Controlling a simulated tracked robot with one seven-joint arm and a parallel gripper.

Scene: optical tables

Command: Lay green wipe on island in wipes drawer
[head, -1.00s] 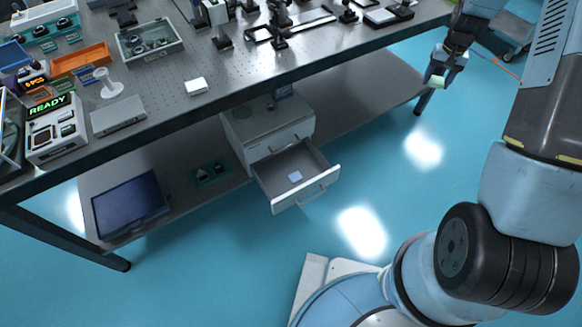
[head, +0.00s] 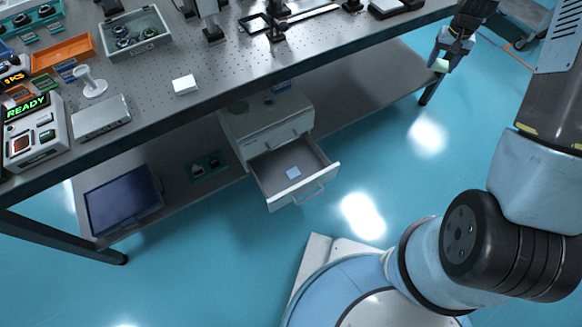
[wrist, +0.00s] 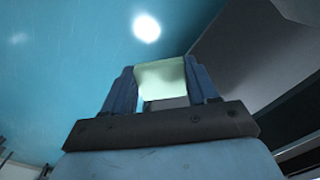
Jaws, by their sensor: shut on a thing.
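My gripper (head: 442,66) is at the upper right of the head view, near the right end of the table. It is shut on the pale green wipe (wrist: 162,78), which shows between the two blue fingers in the wrist view. The wipe also shows small in the head view (head: 439,66). The wipes drawer (head: 268,189) is pulled open from a white cabinet (head: 262,121) under the table. A pale blue square wipe (head: 293,173) lies flat on its floor. My gripper is well to the right of the drawer and above its level.
The optical table (head: 240,82) overhangs the cabinet and carries optics, an orange tray (head: 62,53) and a white block (head: 185,84). A dark monitor (head: 124,199) lies on the lower shelf (head: 385,80). The blue floor in front of the drawer is open.

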